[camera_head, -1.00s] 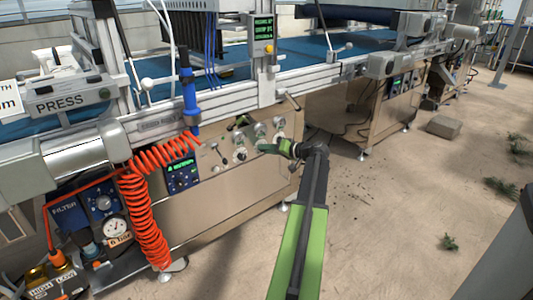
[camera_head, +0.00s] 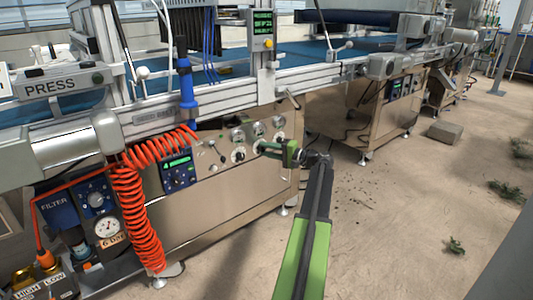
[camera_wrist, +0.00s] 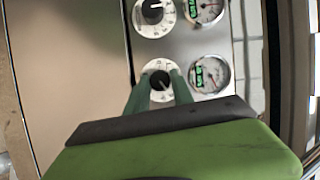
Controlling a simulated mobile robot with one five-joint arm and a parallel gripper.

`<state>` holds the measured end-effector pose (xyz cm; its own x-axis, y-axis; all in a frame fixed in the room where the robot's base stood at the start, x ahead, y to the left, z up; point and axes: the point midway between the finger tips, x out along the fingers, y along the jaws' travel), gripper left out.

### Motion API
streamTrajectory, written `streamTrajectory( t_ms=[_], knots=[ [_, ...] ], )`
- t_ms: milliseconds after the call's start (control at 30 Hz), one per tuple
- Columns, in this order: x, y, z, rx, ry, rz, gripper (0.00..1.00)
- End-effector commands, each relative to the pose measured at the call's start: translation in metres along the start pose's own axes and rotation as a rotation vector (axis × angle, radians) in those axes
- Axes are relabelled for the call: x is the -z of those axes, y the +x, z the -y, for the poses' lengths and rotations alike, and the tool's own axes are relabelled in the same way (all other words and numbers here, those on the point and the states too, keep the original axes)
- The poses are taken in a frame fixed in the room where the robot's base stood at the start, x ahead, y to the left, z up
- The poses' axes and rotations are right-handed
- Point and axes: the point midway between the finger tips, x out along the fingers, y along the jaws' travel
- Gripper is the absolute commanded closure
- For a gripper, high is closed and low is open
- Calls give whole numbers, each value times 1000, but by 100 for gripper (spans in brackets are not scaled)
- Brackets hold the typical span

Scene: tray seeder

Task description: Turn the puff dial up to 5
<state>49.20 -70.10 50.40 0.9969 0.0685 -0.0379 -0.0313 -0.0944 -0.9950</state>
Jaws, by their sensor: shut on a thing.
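My gripper (camera_wrist: 162,78) is at the front control panel, its two green fingers on either side of a round white dial (camera_wrist: 159,93) with a black knob (camera_wrist: 160,80). It is shut on the knob. The dial's numbers and pointer are too small to read, and no label naming it as the puff dial is legible. A gauge (camera_wrist: 210,74) with green digits sits beside this dial in the wrist view. In the head view my gripper (camera_head: 262,147) reaches the panel from the right and partly covers the dial.
Another dial (camera_wrist: 153,16) and gauge (camera_wrist: 206,8) are close by on the panel. A blue control box (camera_head: 177,170) and a coiled orange hose (camera_head: 138,215) are to the left. The floor (camera_head: 390,220) to the right is mostly clear.

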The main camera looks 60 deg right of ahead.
Motion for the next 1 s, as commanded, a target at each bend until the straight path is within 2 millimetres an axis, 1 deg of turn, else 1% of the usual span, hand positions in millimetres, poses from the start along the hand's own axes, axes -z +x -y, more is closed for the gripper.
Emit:
streamTrajectory(
  t_ms=[533,567,700,733,1000],
  knots=[
    [0,0,-1,8,23,0,100],
    [0,0,-1,8,23,0,70],
    [0,0,0,8,23,0,52],
    [0,0,0,8,23,0,50],
    [0,0,0,9,23,0,50]
  ],
)
